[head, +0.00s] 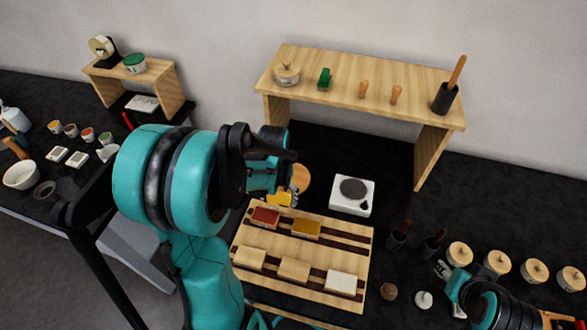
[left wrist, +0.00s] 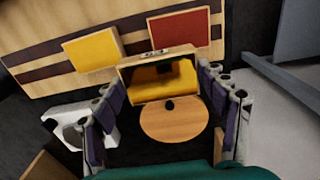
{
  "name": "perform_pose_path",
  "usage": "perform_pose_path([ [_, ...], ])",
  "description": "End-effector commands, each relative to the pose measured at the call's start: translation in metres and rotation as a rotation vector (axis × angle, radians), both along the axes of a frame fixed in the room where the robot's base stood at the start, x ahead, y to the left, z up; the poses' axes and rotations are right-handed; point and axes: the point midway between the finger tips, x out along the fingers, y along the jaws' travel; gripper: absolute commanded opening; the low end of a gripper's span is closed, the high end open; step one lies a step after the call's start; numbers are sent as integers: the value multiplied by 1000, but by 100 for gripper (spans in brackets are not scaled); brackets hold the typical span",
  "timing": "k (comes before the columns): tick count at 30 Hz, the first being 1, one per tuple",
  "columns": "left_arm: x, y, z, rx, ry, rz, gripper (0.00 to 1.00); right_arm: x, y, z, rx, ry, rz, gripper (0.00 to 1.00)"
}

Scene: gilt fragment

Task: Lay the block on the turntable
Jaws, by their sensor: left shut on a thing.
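My left gripper (head: 282,190) is shut on the block (left wrist: 165,80), a wooden piece with a patchy gold face, gripped between its two fingers in the left wrist view. In the head view the block (head: 280,199) shows as a small yellow patch under the gripper. The turntable, a round wooden disc with a dark centre (left wrist: 175,120), lies just beside and below the block in the wrist view. In the head view the turntable (head: 301,178) is partly hidden by the gripper. The gap between block and disc is hard to judge. My right gripper (head: 450,287) looks open and empty at lower right.
A slotted wooden rack (head: 325,254) with red, yellow and plain blocks lies in front. A white plate unit with a dark disc (head: 352,194) stands right of the turntable. A wooden shelf (head: 360,75) stands behind. Several lidded jars (head: 497,262) line the right.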

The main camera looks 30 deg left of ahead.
Motion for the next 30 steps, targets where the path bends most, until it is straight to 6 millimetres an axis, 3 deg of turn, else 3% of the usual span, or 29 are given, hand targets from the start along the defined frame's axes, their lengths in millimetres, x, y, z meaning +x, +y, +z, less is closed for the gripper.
perform_pose_path([
  [6,63,15,-2,0,0,-1,44,0,0,-8,0,0,0,40],
  [12,107,26,-1,0,0,0,44,0,0,-13,0,0,0,40],
  [22,136,33,-1,0,0,0,44,0,0,-16,0,0,0,40],
  [27,134,32,-33,0,0,1,44,0,0,-27,0,0,0,40],
  [30,133,32,-36,0,0,1,44,0,0,-27,0,0,0,40],
])
